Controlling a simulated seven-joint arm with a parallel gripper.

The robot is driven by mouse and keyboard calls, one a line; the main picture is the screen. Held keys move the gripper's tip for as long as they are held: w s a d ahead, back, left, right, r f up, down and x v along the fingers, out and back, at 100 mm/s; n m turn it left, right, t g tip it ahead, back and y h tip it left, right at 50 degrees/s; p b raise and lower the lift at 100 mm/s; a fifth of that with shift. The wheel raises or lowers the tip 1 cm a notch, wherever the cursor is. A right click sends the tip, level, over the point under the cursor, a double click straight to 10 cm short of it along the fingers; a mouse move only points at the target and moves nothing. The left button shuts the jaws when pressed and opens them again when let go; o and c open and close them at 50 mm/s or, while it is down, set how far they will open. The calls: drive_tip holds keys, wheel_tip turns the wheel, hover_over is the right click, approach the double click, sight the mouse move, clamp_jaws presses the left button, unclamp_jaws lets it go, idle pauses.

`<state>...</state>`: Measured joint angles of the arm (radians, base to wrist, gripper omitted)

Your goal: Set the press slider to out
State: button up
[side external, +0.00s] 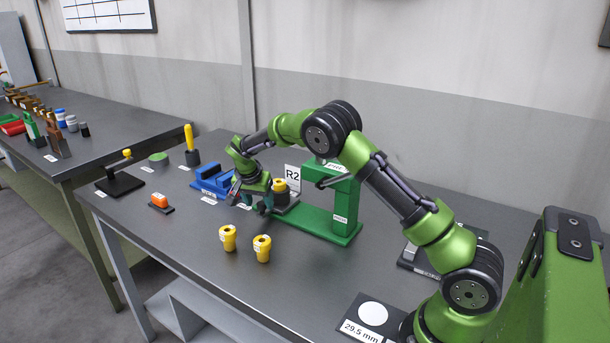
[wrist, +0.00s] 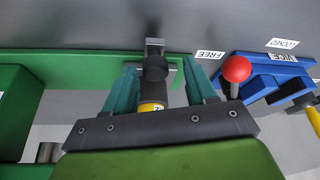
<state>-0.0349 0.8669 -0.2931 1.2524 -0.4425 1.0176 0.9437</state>
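The green press (side external: 341,205) stands on the bench with its long green base, and the base also shows in the wrist view (wrist: 70,65). At the left end of its base is a grey slider plate (side external: 288,205). A black cylinder with a yellow labelled piece (side external: 280,186) stands over the slider. In the wrist view, a dark round knob (wrist: 155,68) with a grey end piece lies between my teal fingertips. My gripper (wrist: 159,75) is open, with a gap visible to the knob's right. The yellow piece (wrist: 152,107) is partly hidden by my gripper body.
A blue vice (side external: 213,181) stands just left of my gripper; its red-knobbed lever (wrist: 236,70) is near my right finger. Two yellow bushings (side external: 228,238) (side external: 262,248) stand in front. The bench front is mostly clear.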

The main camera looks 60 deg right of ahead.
drive_tip(key=shift+r, duration=0.1)
drive_tip(key=v, duration=1.6)
drive_tip(key=shift+r, duration=0.35)
drive_tip(key=shift+s, duration=0.1)
